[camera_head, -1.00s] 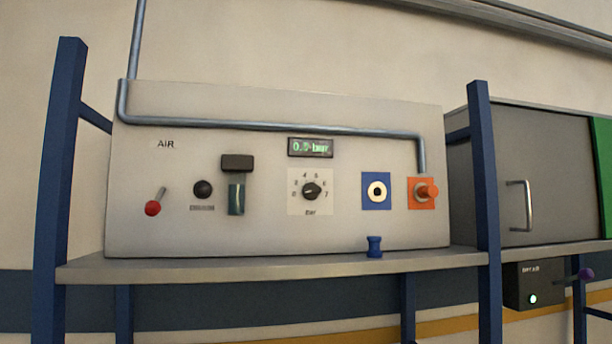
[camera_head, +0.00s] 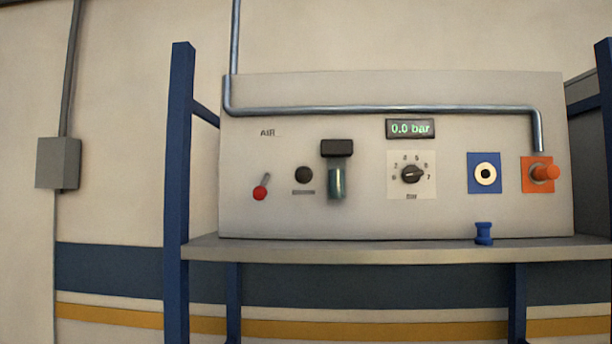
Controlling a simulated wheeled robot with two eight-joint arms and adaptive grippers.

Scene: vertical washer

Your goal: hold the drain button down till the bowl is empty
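The air panel (camera_head: 300,215) stands on a shelf in the head view. A round black button (camera_head: 303,175) sits on it above a small label too blurred to read. Right of the button hangs a bowl (camera_head: 337,184) under a black block (camera_head: 337,148). The bowl looks dark teal; its liquid level is hard to tell. The display (camera_head: 410,128) reads 0.0 bar. Neither of my grippers shows in the view, and nothing touches the button.
The panel also carries a red-tipped lever (camera_head: 261,192), a black dial (camera_head: 412,174), a blue square fitting (camera_head: 485,173) and an orange fitting (camera_head: 541,173). A blue plug (camera_head: 484,233) stands on the shelf (camera_head: 350,251). Blue posts (camera_head: 180,190) frame the shelf.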

